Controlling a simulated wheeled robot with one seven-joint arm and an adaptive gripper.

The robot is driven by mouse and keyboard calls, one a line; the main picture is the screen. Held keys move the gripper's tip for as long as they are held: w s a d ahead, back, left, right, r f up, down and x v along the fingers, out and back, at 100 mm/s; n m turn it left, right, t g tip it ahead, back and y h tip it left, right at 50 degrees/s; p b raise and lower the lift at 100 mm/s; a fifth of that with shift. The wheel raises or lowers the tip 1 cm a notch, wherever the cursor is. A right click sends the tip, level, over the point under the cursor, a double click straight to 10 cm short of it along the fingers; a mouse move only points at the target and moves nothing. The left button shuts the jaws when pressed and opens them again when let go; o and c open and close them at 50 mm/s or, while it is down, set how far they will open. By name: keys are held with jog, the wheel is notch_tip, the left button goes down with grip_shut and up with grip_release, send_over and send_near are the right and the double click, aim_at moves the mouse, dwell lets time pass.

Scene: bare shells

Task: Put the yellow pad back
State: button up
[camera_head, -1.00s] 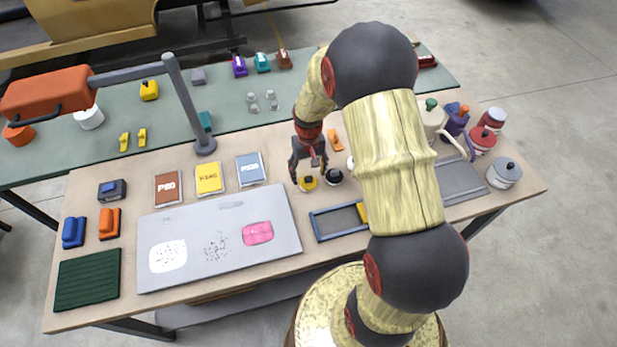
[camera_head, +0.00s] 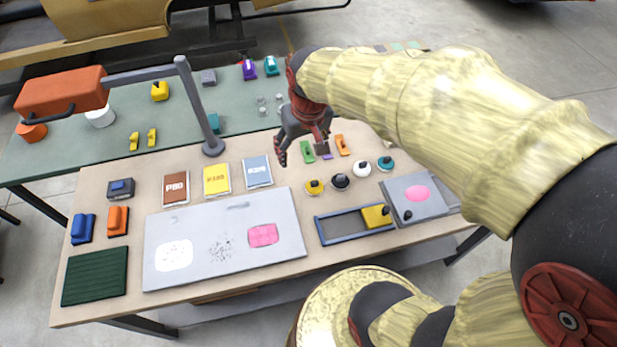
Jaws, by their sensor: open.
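A round yellow pad (camera_head: 315,187) with a dark knob lies on the wooden table, at the left end of a row of round pads. A black pad (camera_head: 341,182), a white pad (camera_head: 362,168) and a teal pad (camera_head: 386,164) stand to its right. My gripper (camera_head: 302,152) is open, with nothing seen between its fingers. It appears above and behind the yellow pad in the picture, apart from it.
A grey board with a pink oval (camera_head: 416,193) lies right of the tray. A large pale panel (camera_head: 200,222) lies to the left. A lamp post (camera_head: 200,110) stands behind it. My arm hides the table's right side.

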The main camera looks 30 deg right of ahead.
jog(key=s+a+r+t, duration=0.1)
jog(key=s+a+r, duration=0.2)
jog(key=s, duration=0.3)
jog(key=s+a+r+n+t, duration=0.1)
jog(key=s+a+r, duration=0.1)
jog(key=s+r, duration=0.2)
jog(key=s, duration=0.3)
jog(key=shift+a+r+n+t, duration=0.2)
jog(key=shift+a+n+t, duration=0.1)
jog(key=shift+a+t, duration=0.1)
notch_tip(320, 180, down, 6)
jog(key=b, duration=0.6)
